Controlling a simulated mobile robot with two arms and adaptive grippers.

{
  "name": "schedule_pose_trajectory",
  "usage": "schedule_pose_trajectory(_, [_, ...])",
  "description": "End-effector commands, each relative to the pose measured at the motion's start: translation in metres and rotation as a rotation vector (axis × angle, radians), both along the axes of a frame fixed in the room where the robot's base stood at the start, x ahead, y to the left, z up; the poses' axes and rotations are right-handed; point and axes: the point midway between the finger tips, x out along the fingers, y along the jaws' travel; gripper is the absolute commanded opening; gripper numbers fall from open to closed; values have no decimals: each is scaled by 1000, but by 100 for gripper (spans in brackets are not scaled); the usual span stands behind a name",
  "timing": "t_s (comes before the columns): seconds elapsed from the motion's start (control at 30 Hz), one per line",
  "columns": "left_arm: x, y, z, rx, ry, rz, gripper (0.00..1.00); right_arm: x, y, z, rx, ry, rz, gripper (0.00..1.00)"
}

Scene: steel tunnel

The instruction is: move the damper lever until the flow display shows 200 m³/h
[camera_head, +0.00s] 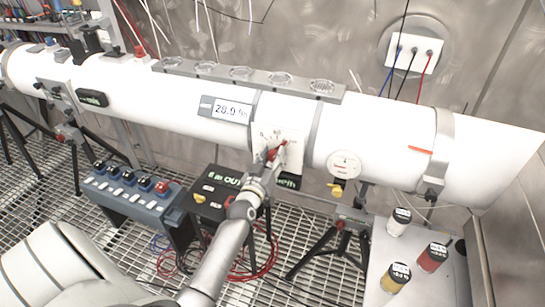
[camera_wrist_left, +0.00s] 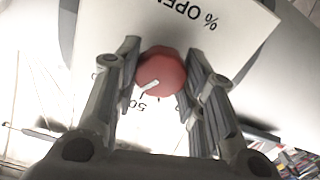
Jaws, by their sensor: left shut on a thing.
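The damper lever shows as a red knob (camera_head: 272,154) on a white scale plate (camera_head: 290,138) on the front of the white pipe. In the left wrist view the red knob (camera_wrist_left: 162,70) has a white pointer mark, and the plate (camera_wrist_left: 105,28) around it reads "% OPEN" and "50". My left gripper (camera_head: 271,158) is shut on the knob, one finger on each side. A small display (camera_head: 226,109) on the pipe reads about 28.0, its unit too small to read. A green-lit display (camera_head: 288,182) is partly hidden behind my left gripper. My right gripper is not in view.
A black box (camera_head: 217,193) with green text and a blue switch box (camera_head: 131,193) stand below the pipe. Tripods (camera_head: 340,235) support it over a grating floor. A side table (camera_head: 385,250) holds white, red and yellow jars. Cables hang behind the pipe.

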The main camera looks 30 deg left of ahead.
Motion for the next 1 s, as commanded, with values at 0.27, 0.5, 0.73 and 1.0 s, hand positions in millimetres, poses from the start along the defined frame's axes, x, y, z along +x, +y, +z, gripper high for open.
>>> schedule_pose_trajectory(0.27, [0, 1, 0, -117, -28, 0, 14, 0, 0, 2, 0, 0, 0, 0])
schedule_pose_trajectory(0.5, [0, 1, -1, -222, -53, 0, 14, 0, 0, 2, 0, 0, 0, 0])
schedule_pose_trajectory(0.73, [0, 1, -1, -221, -53, 0, 14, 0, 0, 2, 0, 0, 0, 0])
schedule_pose_trajectory(1.0, [0, 1, -1, -220, -53, 0, 59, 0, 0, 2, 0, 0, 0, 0])
